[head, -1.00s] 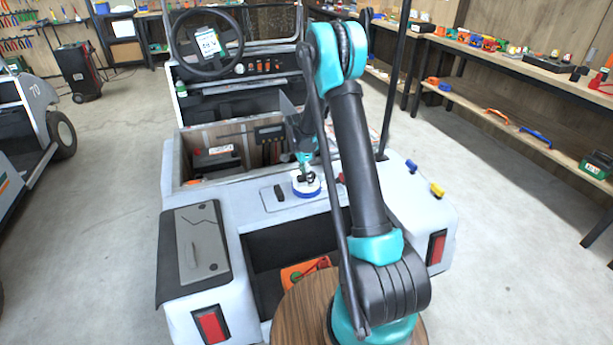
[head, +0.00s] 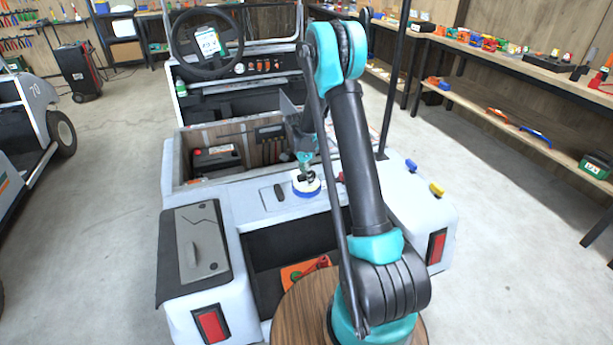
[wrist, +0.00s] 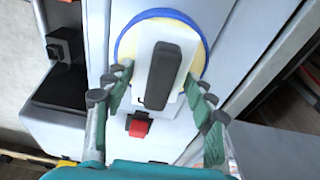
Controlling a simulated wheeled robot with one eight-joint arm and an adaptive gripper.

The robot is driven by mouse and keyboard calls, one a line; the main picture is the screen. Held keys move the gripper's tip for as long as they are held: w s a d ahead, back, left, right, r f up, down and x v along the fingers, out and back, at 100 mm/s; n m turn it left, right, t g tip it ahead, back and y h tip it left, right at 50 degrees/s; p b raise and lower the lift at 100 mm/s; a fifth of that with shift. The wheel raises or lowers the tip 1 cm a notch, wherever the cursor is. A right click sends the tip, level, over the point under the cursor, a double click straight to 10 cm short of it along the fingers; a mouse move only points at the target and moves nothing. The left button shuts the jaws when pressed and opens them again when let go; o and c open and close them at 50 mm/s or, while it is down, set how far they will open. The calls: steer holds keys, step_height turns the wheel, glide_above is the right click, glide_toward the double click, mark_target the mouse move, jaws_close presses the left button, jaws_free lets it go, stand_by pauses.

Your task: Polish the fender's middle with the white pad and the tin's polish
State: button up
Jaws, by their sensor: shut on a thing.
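My gripper (head: 306,168) is above the pad. In the wrist view my gripper (wrist: 160,100) has its fingers on both sides of the white block, shut on the pad's holder. Whether the pad touches the fender is hard to tell.
A dark handle (head: 280,192) sits left of the pad and a red knob (wrist: 139,125) close by. Blue (head: 411,165) and yellow (head: 437,189) blocks stand on the right side. An open bay (head: 225,160) with a dark box lies behind. A dark post (head: 400,80) rises at right.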

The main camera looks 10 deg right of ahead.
steer(key=shift+r, duration=3.45)
